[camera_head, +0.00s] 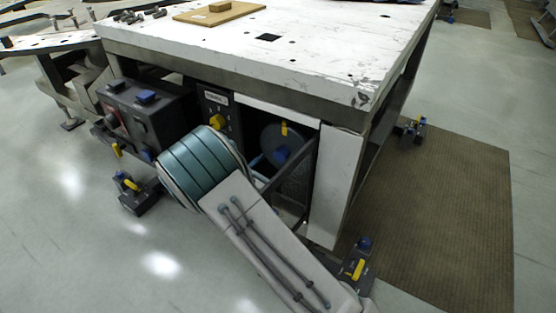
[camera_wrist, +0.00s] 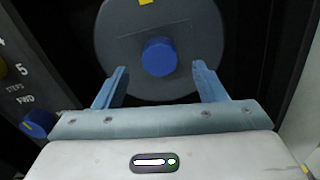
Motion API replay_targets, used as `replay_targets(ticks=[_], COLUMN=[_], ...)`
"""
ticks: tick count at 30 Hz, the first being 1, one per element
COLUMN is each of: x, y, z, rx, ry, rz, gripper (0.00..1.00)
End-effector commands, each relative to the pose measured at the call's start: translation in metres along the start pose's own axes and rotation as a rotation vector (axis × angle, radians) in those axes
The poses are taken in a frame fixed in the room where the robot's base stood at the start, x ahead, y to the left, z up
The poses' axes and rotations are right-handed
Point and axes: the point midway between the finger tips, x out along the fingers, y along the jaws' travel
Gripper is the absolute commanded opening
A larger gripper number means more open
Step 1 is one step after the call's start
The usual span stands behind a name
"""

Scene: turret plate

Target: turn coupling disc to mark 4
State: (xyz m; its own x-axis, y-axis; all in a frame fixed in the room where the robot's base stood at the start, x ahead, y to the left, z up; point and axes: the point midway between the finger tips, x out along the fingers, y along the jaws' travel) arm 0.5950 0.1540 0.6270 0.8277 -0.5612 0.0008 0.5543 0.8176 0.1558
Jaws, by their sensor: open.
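The coupling disc (camera_wrist: 186,37) is a grey round plate with a blue knob (camera_wrist: 159,57) at its centre and a yellow mark (camera_wrist: 147,2) at its top edge. In the head view the disc (camera_head: 271,143) sits in a dark recess under the table, partly hidden by my arm. My gripper (camera_wrist: 158,78) is open in front of the disc. Its two blue fingers stand apart on either side of the knob, a little below its middle, with gaps to both sides. I cannot tell whether the fingertips touch the disc face. No mark 4 is readable on the disc.
A dark panel with a yellow knob (camera_head: 217,121) stands left of the disc. The wrist view shows "5", "STEPS" and "FWD" on a panel (camera_wrist: 22,72) with a blue knob (camera_wrist: 38,122). A control box (camera_head: 146,115) stands further left. A white panel (camera_head: 336,181) bounds the recess at right.

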Motion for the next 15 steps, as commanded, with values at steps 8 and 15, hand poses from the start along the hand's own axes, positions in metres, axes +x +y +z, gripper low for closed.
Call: replay_targets(ticks=[8, 15], x=[0.042, 0.051], y=[0.0, 0.0], z=[-0.001, 0.0], rx=[0.0, -0.001], ry=[0.0, 0.001], rz=[0.0, 0.001], gripper=[0.65, 0.65])
